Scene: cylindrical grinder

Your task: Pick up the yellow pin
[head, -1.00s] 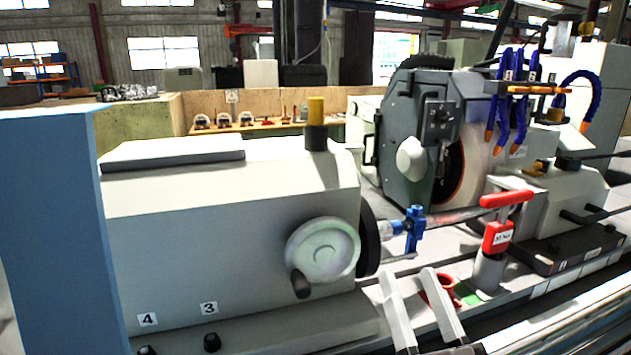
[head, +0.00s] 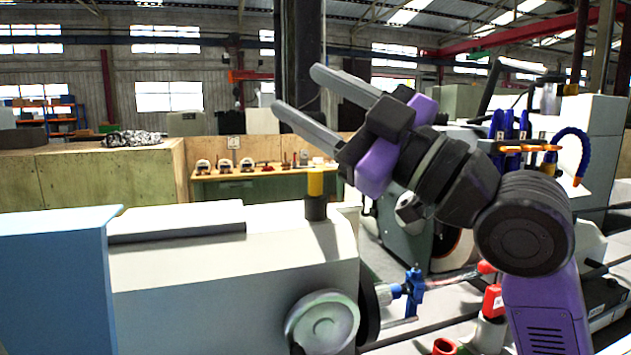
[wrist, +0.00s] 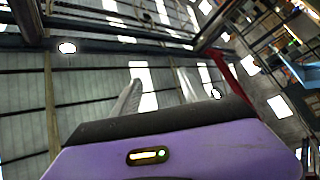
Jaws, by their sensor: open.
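The yellow pin (head: 315,183) stands upright in a dark collar (head: 316,207) on top of the grey headstock housing (head: 230,255). My gripper (head: 299,90) is open and empty, raised above the level of the pin in the head view. Its two fingers point up and to the left, not at the pin. In the wrist view the gripper (wrist: 160,84) shows two spread fingers against the roof and windows. The pin is not visible in the wrist view.
A white handwheel (head: 322,322) is on the housing's front. A blue panel (head: 55,280) stands at the left. The grinding wheel head, partly hidden by my arm, and blue coolant hoses (head: 572,150) are at the right. A bench with small parts (head: 250,185) stands behind.

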